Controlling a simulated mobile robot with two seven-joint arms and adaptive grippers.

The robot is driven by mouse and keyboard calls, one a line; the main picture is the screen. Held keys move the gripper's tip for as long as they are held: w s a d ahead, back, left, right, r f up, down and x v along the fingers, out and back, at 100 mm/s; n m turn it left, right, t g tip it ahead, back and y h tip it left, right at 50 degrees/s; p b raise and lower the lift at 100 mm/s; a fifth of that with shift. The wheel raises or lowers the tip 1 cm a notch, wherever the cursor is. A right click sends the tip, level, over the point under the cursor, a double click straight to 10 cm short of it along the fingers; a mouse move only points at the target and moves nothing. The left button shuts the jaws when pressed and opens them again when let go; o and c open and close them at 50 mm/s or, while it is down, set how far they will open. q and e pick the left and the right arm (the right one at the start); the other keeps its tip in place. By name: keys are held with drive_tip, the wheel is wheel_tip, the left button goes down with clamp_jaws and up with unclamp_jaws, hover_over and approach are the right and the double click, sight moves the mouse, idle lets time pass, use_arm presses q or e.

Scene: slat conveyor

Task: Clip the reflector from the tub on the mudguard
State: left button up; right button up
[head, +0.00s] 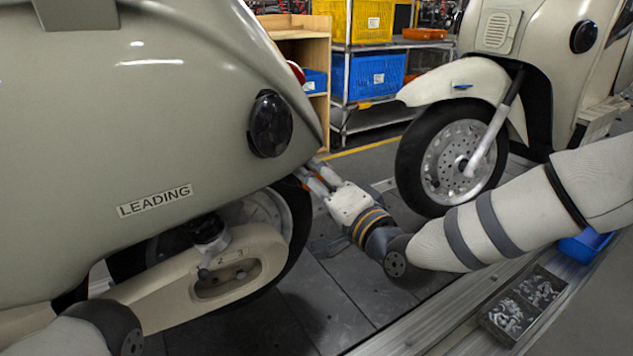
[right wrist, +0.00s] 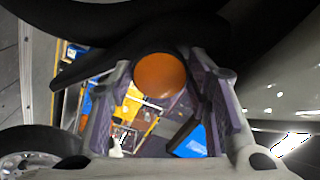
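My right gripper (head: 311,178) reaches in behind the tail of the leading scooter (head: 180,120), beside its rear wheel. In the right wrist view, an orange round reflector (right wrist: 160,75) sits between the tips of my right gripper (right wrist: 160,70), with a finger against each side. A dark curved part (right wrist: 95,68), which looks like the mudguard, runs right behind the reflector. I cannot tell whether the two touch. A blue tub (head: 587,245) stands low at the right, partly hidden by my right arm; its inside is not clear. My left gripper is out of view.
A second scooter with a front wheel (head: 452,160) stands behind, right of my right gripper. A tray of small metal parts (head: 522,305) lies by the conveyor rail. Shelves with yellow and blue crates (head: 375,78) stand at the back. The slats (head: 330,300) below are clear.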

drive_tip(key=shift+o, duration=1.4)
